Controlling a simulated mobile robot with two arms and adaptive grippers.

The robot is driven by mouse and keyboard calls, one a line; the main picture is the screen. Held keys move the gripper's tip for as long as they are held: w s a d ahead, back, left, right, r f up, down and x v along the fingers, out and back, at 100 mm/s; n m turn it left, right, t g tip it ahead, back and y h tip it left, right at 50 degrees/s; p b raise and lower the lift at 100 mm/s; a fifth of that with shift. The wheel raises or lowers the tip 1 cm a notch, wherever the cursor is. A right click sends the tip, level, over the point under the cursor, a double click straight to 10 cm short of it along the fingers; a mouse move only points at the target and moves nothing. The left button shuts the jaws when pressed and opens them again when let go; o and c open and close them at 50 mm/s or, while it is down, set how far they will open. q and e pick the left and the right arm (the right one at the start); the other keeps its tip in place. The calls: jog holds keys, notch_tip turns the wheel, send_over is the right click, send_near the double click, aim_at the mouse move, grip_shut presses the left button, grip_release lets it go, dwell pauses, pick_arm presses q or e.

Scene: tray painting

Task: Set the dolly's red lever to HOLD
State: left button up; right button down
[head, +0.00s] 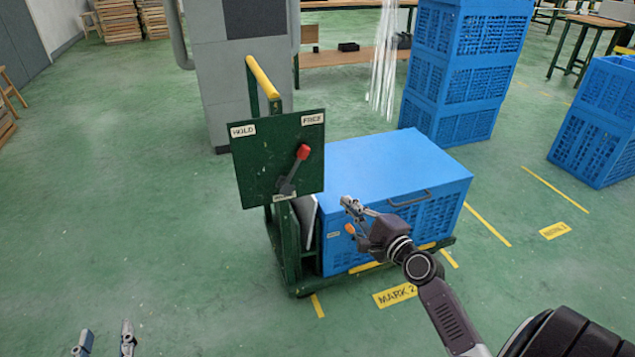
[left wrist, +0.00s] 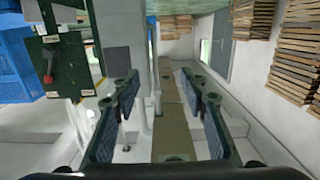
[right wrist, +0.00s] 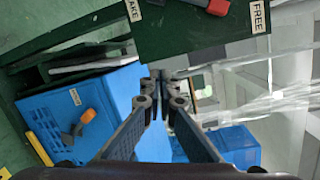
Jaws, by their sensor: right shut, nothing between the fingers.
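The dolly (head: 285,250) carries a dark green panel (head: 255,165) with a HOLD label (head: 243,130) at its upper left and a FREE label (head: 312,119) at its upper right. The red-knobbed lever (head: 303,153) leans up and right, toward FREE. Its red knob (right wrist: 218,7) also shows at the top of the right wrist view. My right gripper (head: 347,203) is shut and empty, right of and below the panel, in front of the blue crate, apart from the lever. My left gripper (head: 105,335) is open and empty at the lower left, well away from the dolly.
A lidded blue crate (head: 395,165) sits on the dolly, with an orange piece (right wrist: 88,116) on its side. Stacked blue crates (head: 470,75) stand behind at right. A grey cabinet (head: 240,75) stands behind the panel. Green floor is free at left.

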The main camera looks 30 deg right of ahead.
aim_at(296, 166)
pick_arm(q)
notch_tip(296, 166, up, 6)
jog(key=s+t+b, duration=0.2)
jog(key=b, duration=0.1)
jog(key=shift+s+a+f, duration=0.15)
jog(key=shift+s+a, duration=0.1)
jog(key=shift+a, duration=0.05)
pick_arm(e)
notch_tip(296, 166, up, 6)
jog(key=s+m+t, duration=0.1)
jog(key=t, duration=0.1)
jog(key=shift+a+r+m+y, duration=0.15)
jog(key=shift+m+y, duration=0.15)
pick_arm(q)
jog(key=f+g, duration=0.1)
jog(key=f, duration=0.1)
jog(key=f+g, duration=0.1)
jog(key=f, duration=0.1)
jog(key=a+f+g+p, duration=0.1)
jog(key=f, duration=0.1)
jog(key=shift+s+y, duration=0.25)
jog(key=shift+y, duration=0.05)
pick_arm(e)
jog(key=w+a+r, duration=0.3)
jog(key=w, duration=0.7)
jog(key=shift+w, duration=0.35)
jog(key=shift+r, duration=0.1)
